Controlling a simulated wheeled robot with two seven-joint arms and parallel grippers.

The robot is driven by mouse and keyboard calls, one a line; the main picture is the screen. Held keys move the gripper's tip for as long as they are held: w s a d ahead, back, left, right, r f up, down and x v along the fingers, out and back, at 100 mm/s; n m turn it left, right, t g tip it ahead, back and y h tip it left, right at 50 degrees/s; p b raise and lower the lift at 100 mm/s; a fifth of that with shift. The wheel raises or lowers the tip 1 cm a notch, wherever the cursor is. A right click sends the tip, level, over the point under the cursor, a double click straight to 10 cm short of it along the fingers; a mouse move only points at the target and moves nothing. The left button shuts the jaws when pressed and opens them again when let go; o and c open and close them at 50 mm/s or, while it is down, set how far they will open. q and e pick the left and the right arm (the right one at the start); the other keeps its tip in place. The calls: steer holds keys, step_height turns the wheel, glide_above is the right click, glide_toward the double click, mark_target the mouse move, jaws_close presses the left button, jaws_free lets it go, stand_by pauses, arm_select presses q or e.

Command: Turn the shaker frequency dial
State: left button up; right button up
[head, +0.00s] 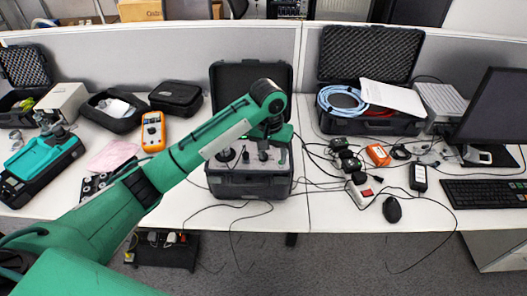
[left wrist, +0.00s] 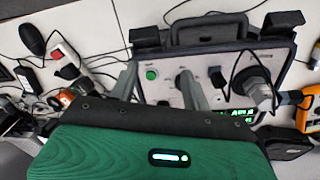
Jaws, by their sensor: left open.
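The shaker unit is a grey open case (head: 248,188) on the bench, with its lid (head: 232,78) raised. My left arm reaches over it from the left, and my left gripper (head: 264,132) is above its panel, mostly hidden by the arm. In the left wrist view, my left gripper (left wrist: 160,72) is open with its two fingers apart over the light panel. A green button (left wrist: 151,75) shows between the fingers. A small dial (left wrist: 182,72) is partly hidden by the right finger; I cannot tell whether they touch. My right gripper is not in view.
A large round fitting with a cable (left wrist: 254,83) stands on the panel's right side. An orange multimeter (head: 153,131) is left of the case. Cables, a power strip (head: 360,189) and a black mouse (head: 392,209) lie to the right.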

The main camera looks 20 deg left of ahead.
arm_select(q)
steer(key=w+a+r+n+y, duration=0.1)
steer(key=w+a+r, duration=0.1)
steer(key=w+r, duration=0.15)
steer(key=w+a+r+n, duration=0.1)
steer(key=w+a+r, duration=0.1)
steer(key=r, duration=0.3)
steer(key=f, duration=0.4)
steer(key=f+p, duration=0.1)
steer(key=f, duration=0.4)
steer(key=f+p, duration=0.1)
steer(key=f, duration=0.3)
steer(key=shift+s+a+f, duration=0.2)
steer(key=shift+s, duration=0.05)
steer(key=shift+f, duration=0.4)
steer(key=shift+c, duration=0.2)
steer(key=shift+p, duration=0.3)
steer(key=c, duration=0.9)
